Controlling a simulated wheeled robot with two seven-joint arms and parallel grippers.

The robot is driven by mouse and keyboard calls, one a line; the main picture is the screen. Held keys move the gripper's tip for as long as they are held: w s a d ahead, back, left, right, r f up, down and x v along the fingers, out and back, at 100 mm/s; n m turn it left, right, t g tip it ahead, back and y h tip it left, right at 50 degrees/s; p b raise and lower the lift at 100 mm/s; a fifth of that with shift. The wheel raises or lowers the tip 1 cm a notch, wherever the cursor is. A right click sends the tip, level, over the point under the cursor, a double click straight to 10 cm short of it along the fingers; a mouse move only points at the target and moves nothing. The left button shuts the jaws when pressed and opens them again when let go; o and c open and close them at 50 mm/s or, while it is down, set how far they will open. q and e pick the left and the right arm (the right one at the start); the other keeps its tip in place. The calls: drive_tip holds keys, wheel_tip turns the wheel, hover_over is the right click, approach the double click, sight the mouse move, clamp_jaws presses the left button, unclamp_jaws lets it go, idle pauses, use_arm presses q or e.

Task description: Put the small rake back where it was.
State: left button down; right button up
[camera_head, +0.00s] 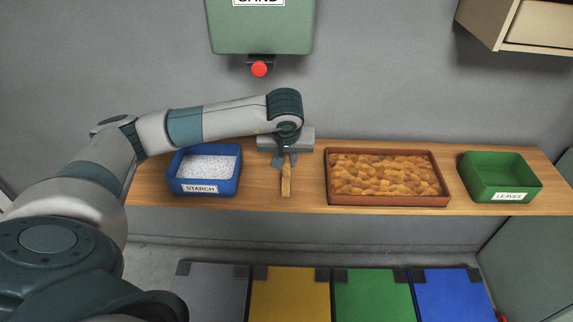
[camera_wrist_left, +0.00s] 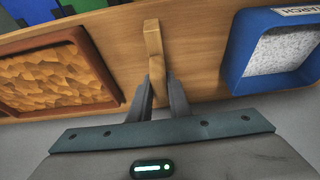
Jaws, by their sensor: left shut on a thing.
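The small rake (camera_head: 286,182) shows as a narrow light-wood piece over the wooden shelf, between the blue starch bin and the brown tray. My left gripper (camera_head: 285,162) points down at it and is shut on its far end. In the left wrist view the rake (camera_wrist_left: 153,45) runs out from between the two fingers of my left gripper (camera_wrist_left: 158,92). Its outer end looks slightly wider and lies near the shelf's front edge. I cannot tell whether it touches the shelf. Any tines are not visible. My right gripper is not in view.
On the wooden shelf (camera_head: 300,202) stand the blue starch bin (camera_head: 205,188), the brown tray (camera_head: 388,200) of lumpy brown material and the green leaves bin (camera_head: 500,178). A green sand dispenser (camera_head: 262,30) with a red knob (camera_head: 259,69) hangs above. Coloured panels lie below.

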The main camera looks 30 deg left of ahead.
use_arm(q)
wheel_tip(320, 180, down, 2)
drive_tip(key=shift+f, duration=0.2)
drive_tip(key=shift+f, duration=0.15)
drive_tip(key=c, duration=1.6)
unclamp_jaws()
drive_tip(key=shift+c, duration=0.2)
